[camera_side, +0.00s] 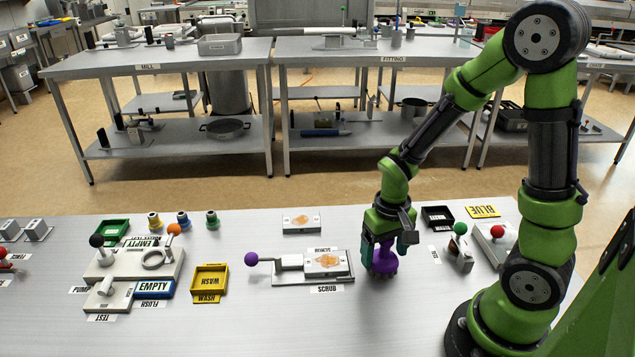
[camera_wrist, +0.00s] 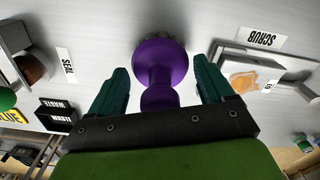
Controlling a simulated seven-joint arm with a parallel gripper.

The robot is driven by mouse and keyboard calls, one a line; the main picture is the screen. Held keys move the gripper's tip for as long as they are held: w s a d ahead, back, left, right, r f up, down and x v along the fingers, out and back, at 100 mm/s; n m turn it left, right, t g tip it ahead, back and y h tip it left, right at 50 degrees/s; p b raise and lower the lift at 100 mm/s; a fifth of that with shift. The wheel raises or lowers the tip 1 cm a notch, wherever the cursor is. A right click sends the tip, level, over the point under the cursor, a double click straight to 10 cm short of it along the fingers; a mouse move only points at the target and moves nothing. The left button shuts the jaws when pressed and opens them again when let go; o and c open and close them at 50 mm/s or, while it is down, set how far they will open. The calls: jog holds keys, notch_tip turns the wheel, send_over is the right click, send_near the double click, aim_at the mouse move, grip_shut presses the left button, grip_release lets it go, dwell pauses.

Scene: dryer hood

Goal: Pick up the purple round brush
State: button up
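The purple round brush (camera_side: 384,260) stands on the grey bench top, to the right of the scrub station. My gripper (camera_side: 385,246) points down over it, with one dark teal finger on each side. In the wrist view the brush (camera_wrist: 160,62) lies between the two fingers of my gripper (camera_wrist: 160,72). A gap shows between each finger and the brush, so the gripper is open and not touching it there. Grey bristles show at the brush's far end in the wrist view. My gripper partly hides the brush's top in the side view.
The scrub station (camera_side: 313,275) with its purple-knobbed lever (camera_side: 251,258) is close on the left. A black tray (camera_side: 437,217), a green-knobbed device (camera_side: 459,247) and a red-knobbed device (camera_side: 494,246) stand on the right. A yellow wash tray (camera_side: 210,281) is farther left. The bench in front is clear.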

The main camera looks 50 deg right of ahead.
jog(key=c, duration=0.7)
jog(key=shift+r, duration=0.1)
notch_tip(320, 180, up, 10)
jog(key=shift+f, duration=0.1)
